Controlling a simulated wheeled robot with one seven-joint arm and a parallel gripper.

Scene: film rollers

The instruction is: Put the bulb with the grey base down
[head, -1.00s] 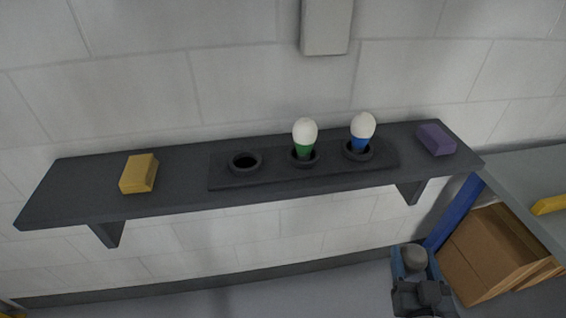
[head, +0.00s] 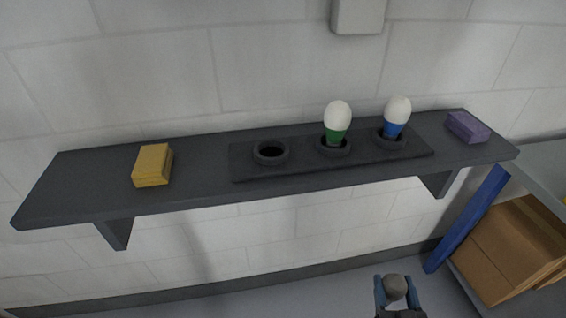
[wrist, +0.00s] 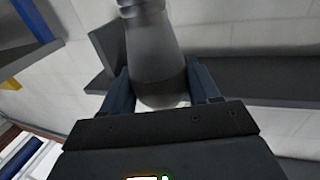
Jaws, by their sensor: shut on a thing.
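My gripper (head: 397,292) is at the bottom of the head view, below and in front of the shelf, shut on a bulb with a grey base (head: 396,286). In the wrist view the grey bulb base (wrist: 154,45) stands between the two blue fingers (wrist: 166,90), and a pale part shows low between them. A holder plate (head: 243,172) on the dark shelf has three round sockets. The left socket (head: 270,153) is empty. A white bulb with a green base (head: 337,122) stands in the middle socket, and one with a blue base (head: 396,117) in the right socket.
The shelf (head: 75,190) also holds a yellow block (head: 152,165) at left and a purple block (head: 467,127) at right. A grey box (head: 358,14) is on the wall above. At right are a blue post (head: 468,218) and cardboard boxes (head: 515,245).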

